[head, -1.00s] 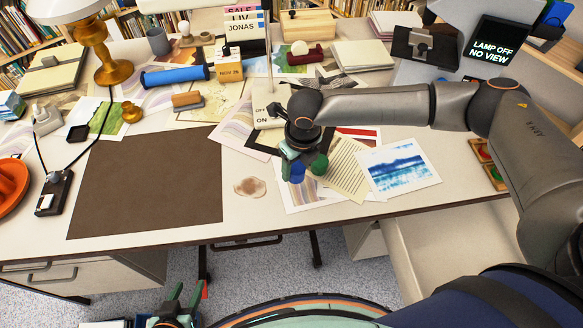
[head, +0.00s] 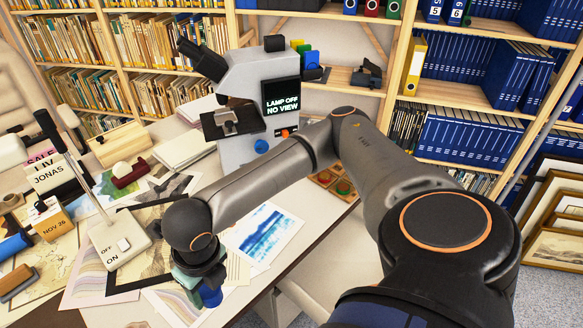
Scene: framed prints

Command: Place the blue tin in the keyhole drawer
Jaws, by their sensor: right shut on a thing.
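My right gripper (head: 206,288) is over the front part of the desk, pointing down. It is shut on a small blue thing (head: 210,297), which looks like the blue tin; the fingers and arm hide most of it. No keyhole mark can be made out on any drawer in this view. A pale, box-like surface (head: 345,250) shows below the desk's front edge, partly behind my right arm; I cannot tell whether it is an open drawer. My left gripper is out of view.
A microscope (head: 262,90) with a "LAMP OFF" screen stands behind my arm. A white switch base (head: 120,240), a blue seascape print (head: 265,232) and other prints crowd the desk. Bookshelves (head: 465,135) line the back. Framed pictures (head: 555,245) lean at the right.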

